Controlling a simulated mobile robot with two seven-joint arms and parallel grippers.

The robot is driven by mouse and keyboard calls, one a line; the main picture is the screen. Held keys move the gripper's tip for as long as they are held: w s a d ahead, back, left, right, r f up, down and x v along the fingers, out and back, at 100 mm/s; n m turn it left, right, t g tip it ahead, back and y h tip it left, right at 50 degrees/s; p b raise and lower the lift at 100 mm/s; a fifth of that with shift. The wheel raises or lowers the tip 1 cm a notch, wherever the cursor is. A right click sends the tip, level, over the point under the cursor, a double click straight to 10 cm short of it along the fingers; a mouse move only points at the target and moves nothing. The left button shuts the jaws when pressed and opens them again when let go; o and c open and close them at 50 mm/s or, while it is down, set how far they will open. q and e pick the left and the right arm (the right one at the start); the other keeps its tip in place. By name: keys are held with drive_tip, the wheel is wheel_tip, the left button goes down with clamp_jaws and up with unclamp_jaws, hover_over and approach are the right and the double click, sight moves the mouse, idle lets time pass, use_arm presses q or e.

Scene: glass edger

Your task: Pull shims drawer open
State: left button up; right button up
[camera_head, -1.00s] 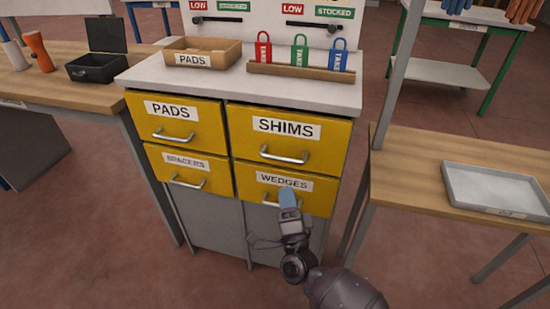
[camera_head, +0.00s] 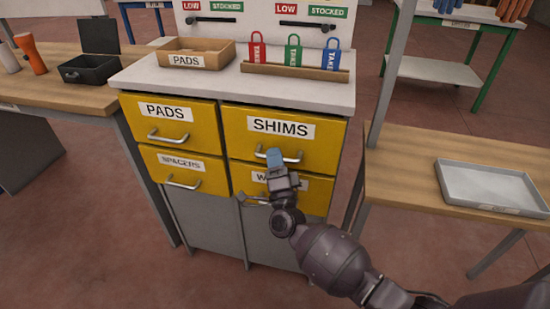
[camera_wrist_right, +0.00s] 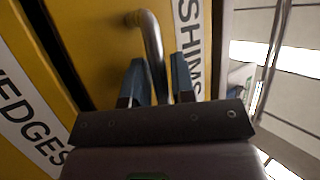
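The yellow SHIMS drawer (camera_head: 327,150) is the upper right one of the cabinet and looks shut, its front flush. Its silver bar handle (camera_head: 292,159) sits below the white label. My right gripper (camera_head: 274,158) is at the left part of this handle. In the right wrist view the handle (camera_wrist_right: 151,40) runs between the two blue fingers (camera_wrist_right: 160,80), with narrow gaps showing on both sides, so the gripper is open around the bar. Whether a finger touches the bar I cannot tell. My left gripper is not in view.
The WEDGES drawer (camera_head: 318,194) lies right below, partly hidden by my gripper. PADS (camera_head: 200,130) and SPACERS (camera_head: 212,178) drawers are to the left, both shut. A wooden table with a grey tray (camera_head: 490,185) stands to the right. The floor before the cabinet is clear.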

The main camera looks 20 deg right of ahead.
clamp_jaws()
drive_tip(key=s+a+p, duration=0.1)
drive_tip(key=s+a, duration=0.6)
drive_tip(key=s, duration=0.4)
drive_tip(key=s+a+p, duration=0.2)
drive_tip(key=s+a, duration=0.6)
drive_tip(key=s, duration=0.3)
unclamp_jaws()
